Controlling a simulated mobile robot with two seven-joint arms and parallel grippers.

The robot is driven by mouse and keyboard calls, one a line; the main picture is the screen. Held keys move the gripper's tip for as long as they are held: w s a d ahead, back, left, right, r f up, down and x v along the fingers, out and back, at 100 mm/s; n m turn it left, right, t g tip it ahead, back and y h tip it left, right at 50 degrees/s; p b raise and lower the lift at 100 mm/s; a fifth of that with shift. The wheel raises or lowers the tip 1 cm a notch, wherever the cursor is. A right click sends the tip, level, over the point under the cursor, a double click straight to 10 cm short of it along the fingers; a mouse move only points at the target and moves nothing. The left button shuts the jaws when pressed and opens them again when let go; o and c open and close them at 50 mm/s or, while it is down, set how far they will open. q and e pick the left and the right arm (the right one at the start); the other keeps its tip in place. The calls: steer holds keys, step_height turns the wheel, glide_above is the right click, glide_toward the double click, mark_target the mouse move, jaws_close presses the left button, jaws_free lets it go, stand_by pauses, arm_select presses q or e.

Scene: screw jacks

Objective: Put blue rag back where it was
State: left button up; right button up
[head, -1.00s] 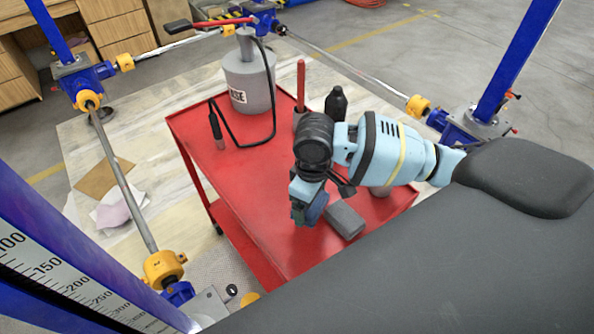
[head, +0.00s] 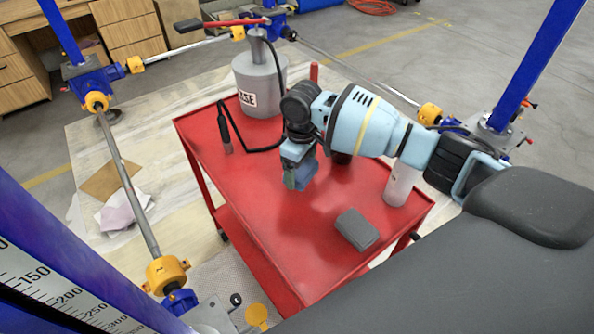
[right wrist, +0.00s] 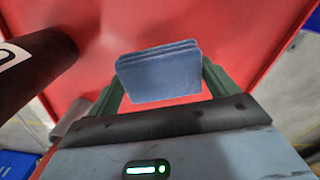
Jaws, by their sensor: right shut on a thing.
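The blue rag (right wrist: 158,76), a folded stack of blue cloth, is held between the two green fingers of my right gripper (right wrist: 160,88) in the right wrist view. In the head view the right gripper (head: 297,180) is over the middle of the red cart top (head: 268,228), pointing down. The rag (head: 306,172) shows there as a small blue patch, partly hidden by the gripper. It seems to hang above the cart top; the exact gap cannot be told. My left gripper is not in view.
A grey grease canister (head: 258,88) with a black hose and wand (head: 224,133) stands at the cart's back left. A grey block (head: 357,230) and white bottle (head: 398,186) are at the front right. A dark bottle (right wrist: 32,68) is beside the gripper. The cart's left front is clear.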

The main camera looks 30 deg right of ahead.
mark_target(298, 171)
steer(key=shift+w+d, duration=0.1)
steer(key=shift+w, duration=0.55)
steer(key=shift+w, duration=0.1)
steer(key=shift+w+f, duration=0.2)
steer(key=shift+f, duration=1.6)
steer(key=shift+f+b, duration=0.1)
steer(key=shift+b, duration=0.2)
steer(key=o, duration=0.8)
